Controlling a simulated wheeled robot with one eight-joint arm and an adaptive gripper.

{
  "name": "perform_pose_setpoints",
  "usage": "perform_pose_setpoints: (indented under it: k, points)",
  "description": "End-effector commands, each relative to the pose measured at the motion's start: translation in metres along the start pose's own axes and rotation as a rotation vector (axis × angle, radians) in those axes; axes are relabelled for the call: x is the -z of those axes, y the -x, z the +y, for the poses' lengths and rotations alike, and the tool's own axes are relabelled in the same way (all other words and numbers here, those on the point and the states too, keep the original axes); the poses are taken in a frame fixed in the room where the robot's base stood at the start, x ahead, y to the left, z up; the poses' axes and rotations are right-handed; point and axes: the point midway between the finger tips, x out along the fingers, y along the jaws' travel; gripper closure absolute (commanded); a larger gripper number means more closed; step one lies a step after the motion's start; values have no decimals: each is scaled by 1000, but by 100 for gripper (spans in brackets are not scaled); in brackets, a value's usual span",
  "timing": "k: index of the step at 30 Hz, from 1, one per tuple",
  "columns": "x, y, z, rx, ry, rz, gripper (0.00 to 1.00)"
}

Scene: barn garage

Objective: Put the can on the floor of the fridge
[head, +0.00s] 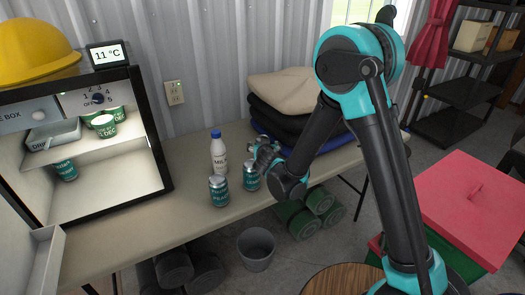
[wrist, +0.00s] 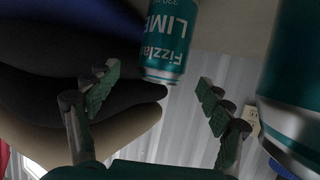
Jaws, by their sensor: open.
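Two teal cans, a left one (head: 219,191) and a right one (head: 251,177), stand upright on the table. My gripper (head: 266,156) is just above and beside the right can in the head view. In the wrist view, which is upside down, the open gripper (wrist: 158,97) has a "Fizzlab LIME" can (wrist: 167,40) ahead between its fingers, not gripped. Another teal can (wrist: 295,95) looms close at the right edge. The fridge (head: 150,135) stands open at the left. Another teal can (head: 65,170) is in its lower part, under the shelf.
A milk bottle (head: 219,154) stands behind the cans. Green cups (head: 104,125) and a drawer-like box (head: 53,136) are on the fridge shelf. Folded cloths (head: 290,105) are piled behind my gripper. The table (head: 185,225) is clear between the fridge and the cans.

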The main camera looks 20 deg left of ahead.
Motion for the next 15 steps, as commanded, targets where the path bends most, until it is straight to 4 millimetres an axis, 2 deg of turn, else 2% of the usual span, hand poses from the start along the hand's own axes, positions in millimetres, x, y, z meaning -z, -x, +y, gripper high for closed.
perform_pose_setpoints:
  k: [5, 15]
  points:
    - [0, -9, 0, -1, -1, 0, 20]
    - [2, -52, -2, -1, -1, 0, 20]
